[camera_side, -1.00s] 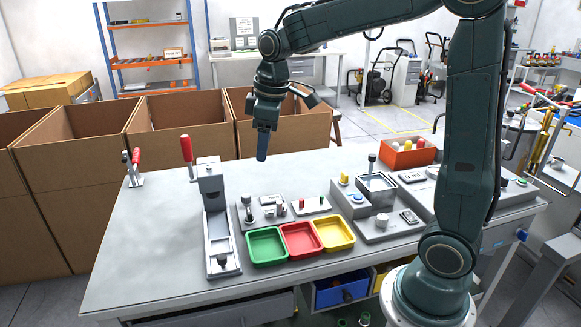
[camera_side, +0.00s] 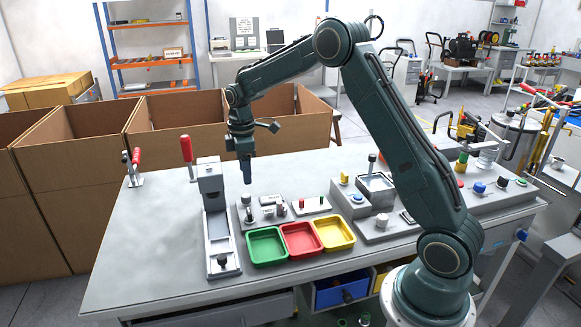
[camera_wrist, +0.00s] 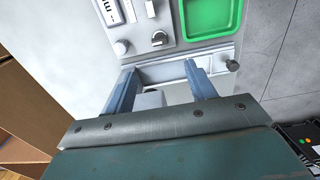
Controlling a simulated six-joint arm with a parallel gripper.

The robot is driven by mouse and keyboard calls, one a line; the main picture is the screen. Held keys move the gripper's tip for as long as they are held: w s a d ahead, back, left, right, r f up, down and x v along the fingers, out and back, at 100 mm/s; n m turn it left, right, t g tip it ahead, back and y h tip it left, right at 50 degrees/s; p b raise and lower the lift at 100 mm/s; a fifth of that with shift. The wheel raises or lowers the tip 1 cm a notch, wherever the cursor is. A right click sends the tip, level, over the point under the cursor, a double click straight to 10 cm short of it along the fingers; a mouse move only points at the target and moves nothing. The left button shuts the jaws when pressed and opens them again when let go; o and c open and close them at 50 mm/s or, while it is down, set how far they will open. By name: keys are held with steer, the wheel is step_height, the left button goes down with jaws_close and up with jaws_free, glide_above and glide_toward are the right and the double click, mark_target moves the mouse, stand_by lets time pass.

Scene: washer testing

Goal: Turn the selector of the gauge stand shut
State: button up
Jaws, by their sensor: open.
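A small grey panel with a selector knob (camera_side: 247,212) stands behind the green tray; I take this panel (camera_side: 263,222) for the gauge stand. In the wrist view the panel (camera_wrist: 137,35) is at the top, with a dark selector (camera_wrist: 159,38), a round pale knob (camera_wrist: 121,47) and a lettered plate (camera_wrist: 109,12). My gripper (camera_side: 247,180) points down above the panel's left part, apart from it. In the wrist view its two fingers (camera_wrist: 159,68) are spread with nothing held between them. The selector's exact setting is too small to tell.
Green (camera_side: 265,262), red (camera_side: 302,254) and yellow (camera_side: 334,247) trays lie in front.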

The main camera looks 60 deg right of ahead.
mark_target(249, 211)
steer(key=shift+f, duration=0.15)
step_height(249, 211, down, 14)
steer(key=shift+r, duration=0.25)
stand_by(0.6)
steer(key=c, duration=1)
